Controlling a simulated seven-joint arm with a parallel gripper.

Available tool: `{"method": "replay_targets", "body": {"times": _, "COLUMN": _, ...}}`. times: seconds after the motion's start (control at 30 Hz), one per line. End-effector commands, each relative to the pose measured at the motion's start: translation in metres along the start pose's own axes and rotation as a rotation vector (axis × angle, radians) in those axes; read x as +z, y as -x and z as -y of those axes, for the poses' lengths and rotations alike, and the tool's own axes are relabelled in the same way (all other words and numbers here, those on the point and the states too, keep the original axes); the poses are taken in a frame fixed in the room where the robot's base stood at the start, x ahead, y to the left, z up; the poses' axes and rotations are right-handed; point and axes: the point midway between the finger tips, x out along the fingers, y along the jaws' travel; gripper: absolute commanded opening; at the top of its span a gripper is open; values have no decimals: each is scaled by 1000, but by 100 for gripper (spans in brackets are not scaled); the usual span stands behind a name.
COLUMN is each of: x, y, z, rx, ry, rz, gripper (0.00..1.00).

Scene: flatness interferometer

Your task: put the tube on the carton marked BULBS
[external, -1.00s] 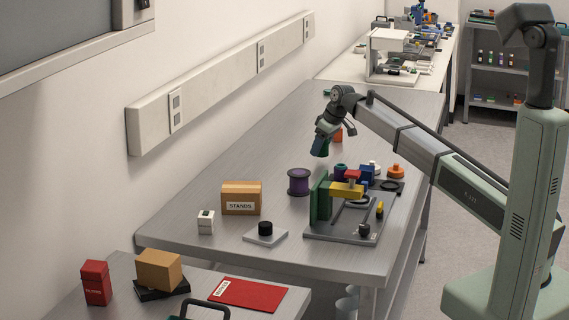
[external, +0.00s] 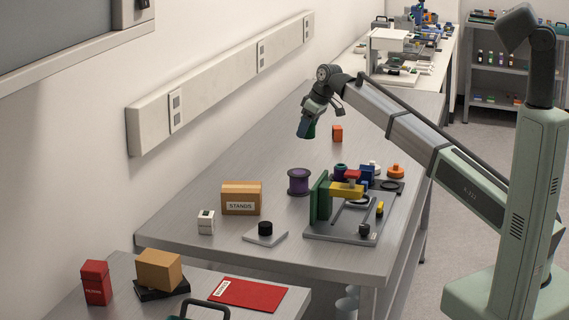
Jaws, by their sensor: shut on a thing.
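My gripper (external: 311,116) is above the far part of the metal bench, pointing down. It is shut on a small dark green and blue thing (external: 306,129), which hangs clear of the bench top. This may be the tube, but it is too small to tell. I can read no BULBS mark. A tan carton (external: 241,192) on the bench is marked STANDS. A small orange block (external: 337,133), its marking unreadable, stands on the bench to the right of my gripper.
A purple spool (external: 299,182) and a base plate with a green upright (external: 320,197) stand mid-bench. A white box (external: 206,222) and a black knob on a plate (external: 265,232) are nearer. The near table holds a red box (external: 96,284) and a brown box (external: 158,270).

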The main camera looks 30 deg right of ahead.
Motion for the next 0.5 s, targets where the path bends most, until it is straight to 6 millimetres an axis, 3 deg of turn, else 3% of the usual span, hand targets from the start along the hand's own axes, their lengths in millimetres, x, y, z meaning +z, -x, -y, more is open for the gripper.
{"method": "replay_targets", "body": {"times": 0.03, "x": -9, "y": -3, "z": 21, "rx": -10, "ry": 24, "rz": -1, "gripper": 26}}
{"method": "replay_targets", "body": {"times": 0.5, "x": -65, "y": -13, "z": 207, "rx": -93, "ry": 225, "rz": -1, "gripper": 26}}
